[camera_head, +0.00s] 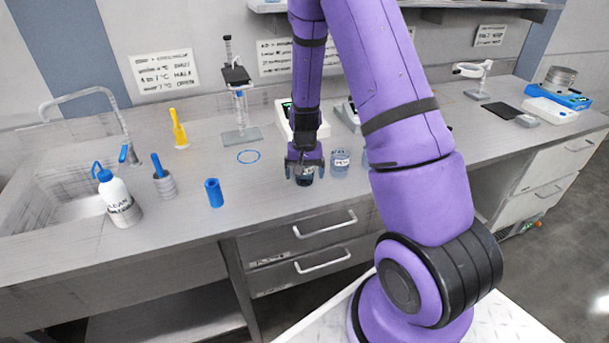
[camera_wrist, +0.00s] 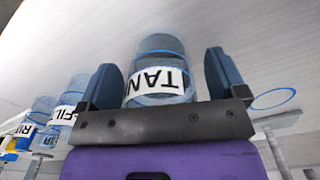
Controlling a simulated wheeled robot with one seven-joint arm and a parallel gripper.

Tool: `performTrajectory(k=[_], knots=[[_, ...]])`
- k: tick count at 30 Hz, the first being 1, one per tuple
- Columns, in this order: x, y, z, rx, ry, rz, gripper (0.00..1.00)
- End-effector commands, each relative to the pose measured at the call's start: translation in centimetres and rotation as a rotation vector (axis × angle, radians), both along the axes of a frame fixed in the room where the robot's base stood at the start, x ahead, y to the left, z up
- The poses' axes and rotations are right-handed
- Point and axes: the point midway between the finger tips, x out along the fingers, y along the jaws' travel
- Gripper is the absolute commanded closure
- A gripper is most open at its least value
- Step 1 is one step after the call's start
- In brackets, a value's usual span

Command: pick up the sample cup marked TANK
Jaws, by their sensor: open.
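The sample cup marked TANK (camera_wrist: 158,75) is a clear, bluish cup with a white label, seen close up in the wrist view. It stands between the two fingers of my gripper (camera_wrist: 161,72), which are spread apart on either side of it. In the head view my gripper (camera_head: 305,171) points down over the counter, and only a dark lower part of the cup (camera_head: 305,181) shows beneath it. I cannot tell whether either finger touches the cup.
A similar labelled cup (camera_head: 340,162) stands just right of my gripper. In the wrist view, cups with labels starting FIL (camera_wrist: 66,113) and RIN (camera_wrist: 27,130) stand left of TANK.

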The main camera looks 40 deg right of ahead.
Motion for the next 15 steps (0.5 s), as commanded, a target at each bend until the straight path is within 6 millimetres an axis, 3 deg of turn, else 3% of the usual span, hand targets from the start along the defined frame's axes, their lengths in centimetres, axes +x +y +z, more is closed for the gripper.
performTrajectory(k=[2,9,10,15], knots=[[0.01,-0.01,0.03,0.000,0.000,0.000,0.10],[0.01,-0.01,0.04,0.000,0.000,0.000,0.62],[0.01,-0.01,0.05,0.000,0.000,0.000,0.66],[0.02,-0.01,0.06,0.000,0.000,0.000,0.66]])
